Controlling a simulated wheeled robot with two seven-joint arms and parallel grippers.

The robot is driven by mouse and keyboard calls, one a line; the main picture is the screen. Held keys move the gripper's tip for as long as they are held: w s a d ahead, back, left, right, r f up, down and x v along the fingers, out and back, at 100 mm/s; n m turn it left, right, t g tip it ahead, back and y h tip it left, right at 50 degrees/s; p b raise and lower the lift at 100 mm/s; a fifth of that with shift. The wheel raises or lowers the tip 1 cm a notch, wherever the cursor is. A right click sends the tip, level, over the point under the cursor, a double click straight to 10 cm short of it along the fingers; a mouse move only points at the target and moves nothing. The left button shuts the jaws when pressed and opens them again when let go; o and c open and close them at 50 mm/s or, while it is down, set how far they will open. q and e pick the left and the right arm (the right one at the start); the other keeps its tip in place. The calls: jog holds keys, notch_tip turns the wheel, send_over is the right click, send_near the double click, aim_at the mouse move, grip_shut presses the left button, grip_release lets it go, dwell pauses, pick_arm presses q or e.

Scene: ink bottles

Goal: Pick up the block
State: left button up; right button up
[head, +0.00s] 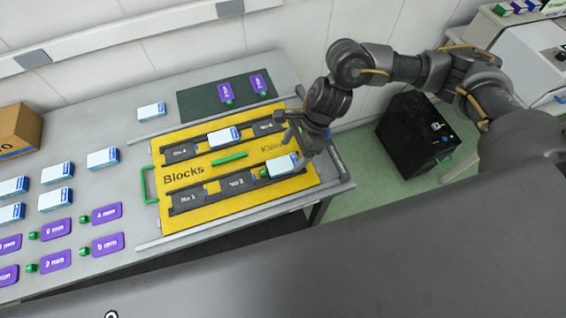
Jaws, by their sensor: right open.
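A white-and-blue block (281,166) sits in the right part of the front dark rack on the yellow board (210,202) marked "Blocks". A small green piece is at its left end. A second white-and-blue block (222,137) sits in the back rack. My right gripper (294,147) is open, just above and beside the front block at the board's right end. I cannot tell whether a finger touches the block. My left gripper is not in view.
Several white-and-blue boxes (102,158) and purple cards (107,214) with green pieces lie on the table's left. A dark green mat (195,103) with two purple cards is behind the board. A black bin (415,131) stands on the floor at right.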

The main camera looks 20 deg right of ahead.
aim_at(283, 164)
jog(key=p+x, duration=0.2)
jog(key=x, duration=0.2)
jog(key=shift+a+f+p, duration=0.15)
jog(key=shift+a+p, duration=0.15)
jog(key=shift+p, duration=0.05)
jog(key=shift+a+f, duration=0.1)
jog(key=shift+f, duration=0.2)
jog(key=shift+c, duration=0.4)
jog(key=c, duration=1)
jog(key=shift+r, duration=0.1)
jog(key=shift+c, duration=0.2)
